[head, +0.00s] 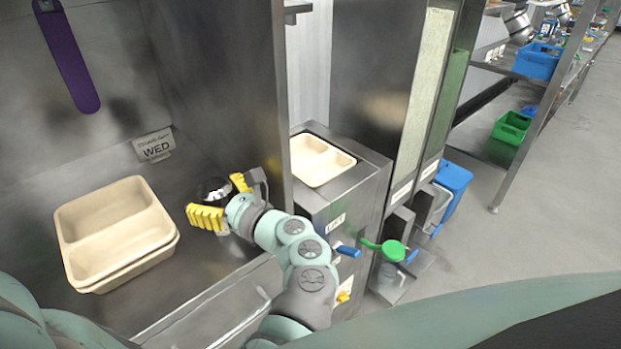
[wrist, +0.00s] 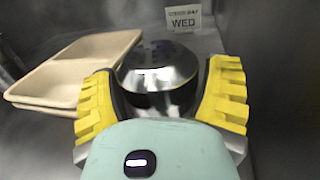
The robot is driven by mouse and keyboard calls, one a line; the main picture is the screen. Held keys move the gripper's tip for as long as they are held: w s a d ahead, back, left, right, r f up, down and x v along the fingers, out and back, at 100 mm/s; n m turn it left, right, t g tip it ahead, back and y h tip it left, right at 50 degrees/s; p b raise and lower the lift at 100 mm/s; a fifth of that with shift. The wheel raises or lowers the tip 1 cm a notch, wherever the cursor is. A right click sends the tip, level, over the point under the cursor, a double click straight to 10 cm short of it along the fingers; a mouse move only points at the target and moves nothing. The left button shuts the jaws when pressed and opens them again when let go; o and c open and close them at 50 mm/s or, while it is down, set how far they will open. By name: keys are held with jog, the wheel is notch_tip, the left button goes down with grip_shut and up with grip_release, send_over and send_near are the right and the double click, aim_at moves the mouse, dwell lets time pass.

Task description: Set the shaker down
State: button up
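The shaker (wrist: 162,72) is a shiny metal cylinder with a dark, holed top. In the wrist view it is upright between the yellow fingers of my gripper (wrist: 163,95), which press against both of its sides. In the head view the shaker (head: 213,189) shows between the yellow fingers of my gripper (head: 222,200), at the right of the steel counter. Its base is hidden by the gripper, so I cannot tell whether it touches the counter.
Stacked beige two-part trays (head: 165,247) stand left of the gripper. A WED sign (head: 154,146) is behind, against the back wall. A steel partition (head: 262,100) rises close on the right. Another beige tray (head: 345,163) sits beyond it. A purple strip (head: 66,55) hangs on the wall.

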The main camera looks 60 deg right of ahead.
aim_at(227, 203)
jog(key=shift+o, duration=1.2)
jog(key=shift+r, duration=0.1)
jog(key=shift+r+p, duration=0.25)
jog(key=shift+p, duration=0.2)
jog(key=s+b, duration=0.1)
jog(key=s, duration=0.3)
jog(key=s+b, duration=0.1)
jog(key=s, duration=0.2)
jog(key=shift+f+b, duration=0.3)
jog(key=shift+b, duration=0.05)
jog(key=shift+s+a+r, duration=0.1)
jog(key=shift+s, duration=0.2)
